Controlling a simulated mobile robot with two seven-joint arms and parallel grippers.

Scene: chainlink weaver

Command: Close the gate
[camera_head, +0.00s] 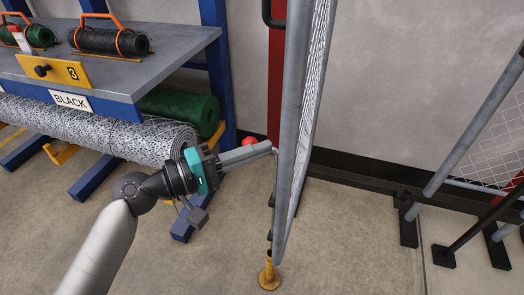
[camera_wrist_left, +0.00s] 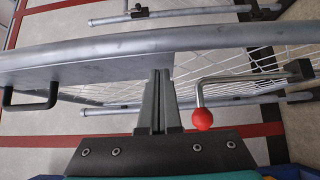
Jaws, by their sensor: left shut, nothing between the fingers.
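The gate (camera_head: 291,120) is a grey tubular frame with chain-link mesh, seen nearly edge-on in the middle of the head view. In the left wrist view the gate (camera_wrist_left: 90,58) crosses the picture as a thick grey tube. My left gripper (camera_head: 270,147) is shut and empty, its fingertips at the gate's frame. In the wrist view the fingertips (camera_wrist_left: 161,72) meet the tube or lie right against it; I cannot tell if they press on it. A lever with a red ball (camera_wrist_left: 202,119) is right of the fingers. My right gripper is not in view.
A rack with blue posts, a grey shelf (camera_head: 150,62) and rolls of mesh (camera_head: 110,130) stands at the left, close to my left arm. A yellow floor post (camera_head: 269,278) is below the gate. Fence panels on black feet (camera_head: 445,257) stand at the right.

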